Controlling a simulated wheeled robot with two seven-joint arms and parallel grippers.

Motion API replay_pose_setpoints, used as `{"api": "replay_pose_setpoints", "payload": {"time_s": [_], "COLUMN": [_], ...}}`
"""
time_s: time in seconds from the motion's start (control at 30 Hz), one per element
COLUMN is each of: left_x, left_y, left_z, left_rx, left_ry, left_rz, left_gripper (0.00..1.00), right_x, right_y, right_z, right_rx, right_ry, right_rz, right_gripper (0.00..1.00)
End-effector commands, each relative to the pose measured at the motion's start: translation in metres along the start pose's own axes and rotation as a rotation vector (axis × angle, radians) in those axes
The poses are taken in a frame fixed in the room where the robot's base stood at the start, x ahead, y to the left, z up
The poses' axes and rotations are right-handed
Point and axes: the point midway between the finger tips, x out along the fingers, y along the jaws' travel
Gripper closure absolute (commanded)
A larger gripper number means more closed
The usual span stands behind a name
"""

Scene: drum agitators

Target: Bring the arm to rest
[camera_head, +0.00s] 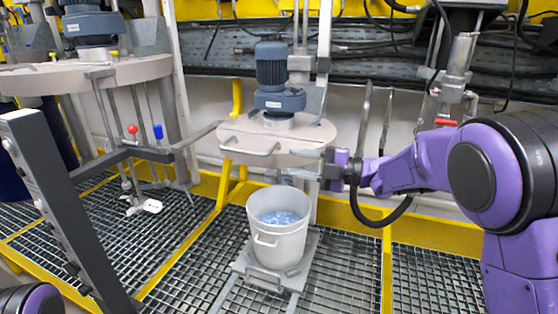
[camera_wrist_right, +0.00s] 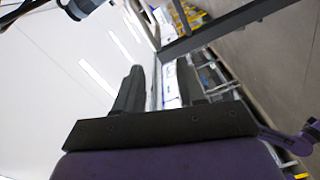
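My right arm (camera_head: 425,165) is purple and black. It reaches in from the right in the head view, bent at the elbow. My right gripper (camera_head: 308,166) points left, just in front of the round lid of the middle agitator (camera_head: 277,140) and above the bucket. I cannot tell whether it touches the lid. In the right wrist view the gripper's two dark fingers (camera_wrist_right: 162,80) stand apart, with nothing held between them. Only a small part of my left arm (camera_head: 32,300) shows at the bottom left corner; its gripper is out of view.
A grey bucket (camera_head: 279,245) with blue contents stands on a small platform below the lid. A dark slanted post (camera_head: 70,215) with a side bar stands at left, near another agitator (camera_head: 85,75). Yellow-edged metal grating (camera_head: 435,280) covers the floor.

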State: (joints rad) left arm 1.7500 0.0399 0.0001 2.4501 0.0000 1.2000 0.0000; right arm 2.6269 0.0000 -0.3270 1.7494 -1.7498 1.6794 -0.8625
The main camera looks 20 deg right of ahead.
Motion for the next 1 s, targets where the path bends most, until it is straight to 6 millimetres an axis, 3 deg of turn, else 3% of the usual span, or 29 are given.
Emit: {"api": "replay_pose_setpoints", "payload": {"time_s": [0.13, 0.57, 0.67, 0.77, 0.87, 0.9, 1.0], "left_x": [0.0, 0.0, 0.0, 0.001, 0.001, 0.001, 0.0], "left_y": [0.0, 0.0, 0.0, 0.0, 0.0, 0.0, 0.0], "left_z": [0.0, 0.0, 0.0, 0.0, 0.0, 0.0, 0.0], "left_rx": [0.0, 0.0, 0.0, 0.0, 0.0, 0.0, 0.0], "left_ry": [0.0, 0.0, 0.0, 0.0, 0.0, 0.0, 0.0], "left_rz": [0.0, 0.0, 0.0, 0.0, 0.0, 0.0, 0.0], "left_gripper": [0.61, 0.61, 0.61, 0.61, 0.61, 0.61, 0.61], "right_x": [-0.011, -0.011, -0.012, -0.018, -0.035, -0.046, -0.076], "right_y": [0.0, 0.0, 0.004, 0.0, -0.068, -0.103, -0.187], "right_z": [0.0, 0.0, 0.009, 0.031, 0.069, 0.08, 0.092], "right_rx": [0.0, 0.011, 0.128, 0.403, 0.806, 0.948, 1.225], "right_ry": [0.0, 0.0, -0.051, -0.177, -0.375, -0.459, -0.665], "right_rz": [-0.001, -0.001, 0.04, 0.218, 0.405, 0.466, 0.587], "right_gripper": [0.61, 0.61, 0.61, 0.61, 0.61, 0.61, 0.61]}}
